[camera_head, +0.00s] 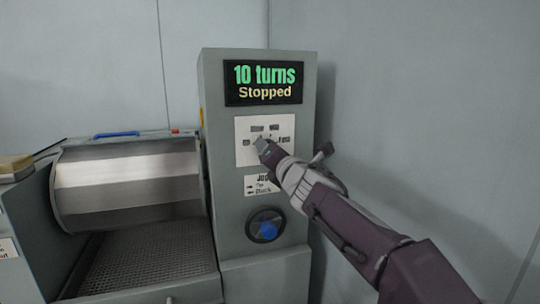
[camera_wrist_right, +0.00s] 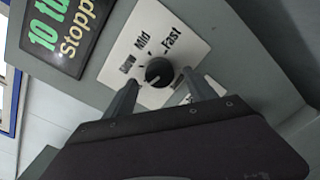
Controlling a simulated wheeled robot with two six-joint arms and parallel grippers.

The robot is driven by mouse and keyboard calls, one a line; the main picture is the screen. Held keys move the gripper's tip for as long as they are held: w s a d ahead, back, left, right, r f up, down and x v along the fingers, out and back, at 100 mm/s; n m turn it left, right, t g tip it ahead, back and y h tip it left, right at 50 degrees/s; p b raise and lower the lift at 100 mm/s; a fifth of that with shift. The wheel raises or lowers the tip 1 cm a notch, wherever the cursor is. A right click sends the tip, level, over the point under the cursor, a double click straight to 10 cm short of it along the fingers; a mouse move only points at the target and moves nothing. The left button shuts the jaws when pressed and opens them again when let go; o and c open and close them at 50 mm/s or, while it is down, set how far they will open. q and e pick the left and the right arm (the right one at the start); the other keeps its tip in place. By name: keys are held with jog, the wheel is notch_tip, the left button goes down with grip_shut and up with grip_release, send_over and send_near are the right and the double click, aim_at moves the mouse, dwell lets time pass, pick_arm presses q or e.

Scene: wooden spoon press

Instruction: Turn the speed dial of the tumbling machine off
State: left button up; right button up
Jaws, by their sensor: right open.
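The tumbling machine's control column (camera_head: 228,200) has a display (camera_head: 265,83) that reads "10 turns" and "Stopped". Below it is a white dial plate (camera_head: 244,128), partly covered by my right gripper (camera_head: 264,148). In the right wrist view the speed dial (camera_wrist_right: 158,71) is a round black knob. "Mid" and "Fast" are legible on the plate, and a blurred label sits to their left. My right gripper (camera_wrist_right: 160,78) is open, with one fingertip to each side of the dial's near edge. I cannot tell whether the fingers touch it. The dial's pointer direction is unclear. My left gripper is not in view.
A metal drum (camera_head: 130,180) sits left of the column, above a mesh tray (camera_head: 150,262). A blue-centred round knob (camera_head: 267,228) is low on the column, under a small label plate (camera_head: 263,185). A plain wall (camera_head: 430,110) stands to the right.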

jog(key=v, duration=0.6)
jog(key=shift+s+b, duration=0.2)
jog(key=shift+b, duration=0.15)
jog(key=shift+d, duration=0.1)
